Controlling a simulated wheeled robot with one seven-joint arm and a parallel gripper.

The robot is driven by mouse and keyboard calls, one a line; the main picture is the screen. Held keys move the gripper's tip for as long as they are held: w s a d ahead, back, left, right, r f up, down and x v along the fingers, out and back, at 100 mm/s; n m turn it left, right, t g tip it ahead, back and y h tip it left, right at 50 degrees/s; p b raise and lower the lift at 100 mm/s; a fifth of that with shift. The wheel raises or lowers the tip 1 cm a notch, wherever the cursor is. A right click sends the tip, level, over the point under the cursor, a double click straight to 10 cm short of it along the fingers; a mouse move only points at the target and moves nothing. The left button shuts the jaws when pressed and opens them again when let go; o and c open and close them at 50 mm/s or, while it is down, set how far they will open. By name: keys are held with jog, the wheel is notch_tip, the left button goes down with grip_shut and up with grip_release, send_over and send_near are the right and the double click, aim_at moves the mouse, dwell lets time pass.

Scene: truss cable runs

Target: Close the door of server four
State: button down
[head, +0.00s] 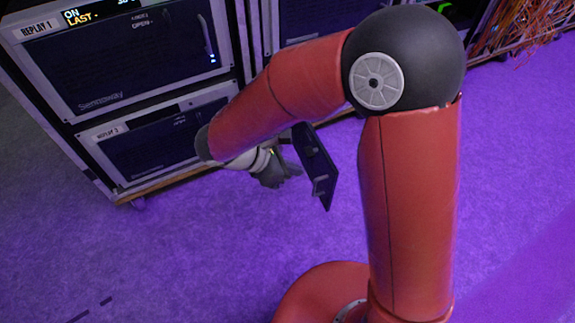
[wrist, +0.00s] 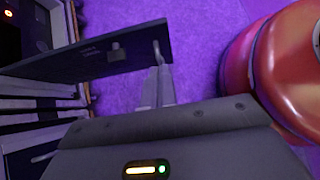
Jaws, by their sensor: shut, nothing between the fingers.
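A dark door panel (head: 318,165) stands swung open in the head view, partly hidden behind my arm. In the wrist view the same door (wrist: 90,56) reaches from the rack at the left across the upper middle, with a pale handle (wrist: 157,50) near its free edge. I cannot read its label, so I cannot confirm it is server four's. My gripper (head: 291,171) is low beside the door, in front of the racks. In the wrist view its fingers (wrist: 160,72) are shut and empty, close to the handle end; I cannot tell whether they touch the door.
The Replay 1 unit (head: 135,58) and the Replay 3 unit (head: 160,143) are stacked at the left with fronts closed. Another rack unit (head: 318,18) stands behind my arm. Orange cables (head: 530,25) hang at the upper right. The purple carpet (head: 190,250) in front is clear.

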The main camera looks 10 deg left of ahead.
aim_at(331, 171)
jog(key=w+d+f, duration=0.1)
jog(key=d, duration=0.1)
jog(key=w+d+f, duration=0.1)
jog(key=d, duration=0.1)
jog(key=d+f+b, duration=0.1)
jog(key=shift+w+d+f, duration=0.15)
jog(key=shift+w+d, duration=0.5)
jog(key=shift+d, duration=0.15)
jog(key=shift+d, duration=0.1)
